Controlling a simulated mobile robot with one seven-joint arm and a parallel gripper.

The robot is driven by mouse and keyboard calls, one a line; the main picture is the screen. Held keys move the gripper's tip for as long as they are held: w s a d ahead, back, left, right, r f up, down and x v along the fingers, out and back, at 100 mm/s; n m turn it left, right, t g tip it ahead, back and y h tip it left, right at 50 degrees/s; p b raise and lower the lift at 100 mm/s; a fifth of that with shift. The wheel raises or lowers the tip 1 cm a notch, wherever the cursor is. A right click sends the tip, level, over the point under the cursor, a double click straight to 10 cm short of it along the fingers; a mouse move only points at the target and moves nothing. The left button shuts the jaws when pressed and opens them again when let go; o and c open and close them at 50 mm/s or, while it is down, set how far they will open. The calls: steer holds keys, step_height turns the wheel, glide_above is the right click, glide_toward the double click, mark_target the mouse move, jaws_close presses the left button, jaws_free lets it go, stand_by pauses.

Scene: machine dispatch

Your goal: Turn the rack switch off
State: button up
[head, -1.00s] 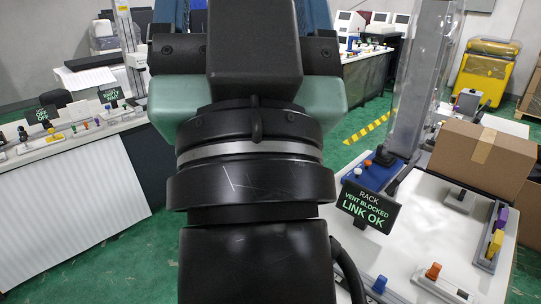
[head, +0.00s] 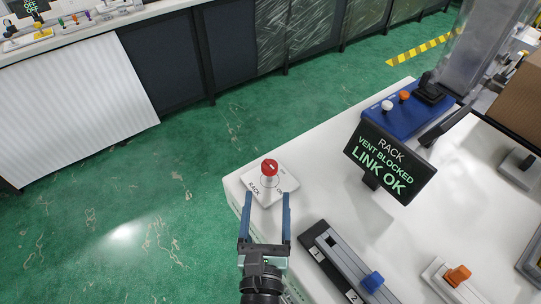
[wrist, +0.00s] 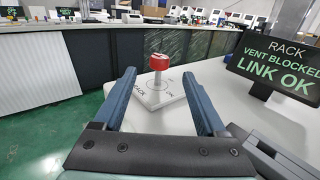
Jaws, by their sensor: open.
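The rack switch (head: 269,170) is a red-topped knob on a post, on a white square base marked RACK, at the near left corner of the white table. It also shows in the wrist view (wrist: 159,64), ahead of and between my fingers. My gripper (head: 265,198) is open and empty, its two blue fingers pointing at the switch base from the near side. The fingers appear short of the knob; I cannot tell whether they touch the base. A sign (head: 390,160) behind it to the right reads RACK, VENT BLOCKED, LINK OK.
A slider with a blue handle (head: 373,281) and one with an orange handle (head: 457,275) lie to the right of my gripper. A blue box (head: 401,117) with white and orange knobs stands behind the sign. Green floor (head: 120,200) is open to the left.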

mark_target(270, 159)
steer(key=w, duration=0.4)
steer(key=w+p, duration=0.1)
steer(key=w, duration=0.7)
steer(key=shift+w+d+f, duration=0.1)
steer(key=shift+w+d, duration=0.2)
steer(key=shift+w, duration=0.1)
jaws_close()
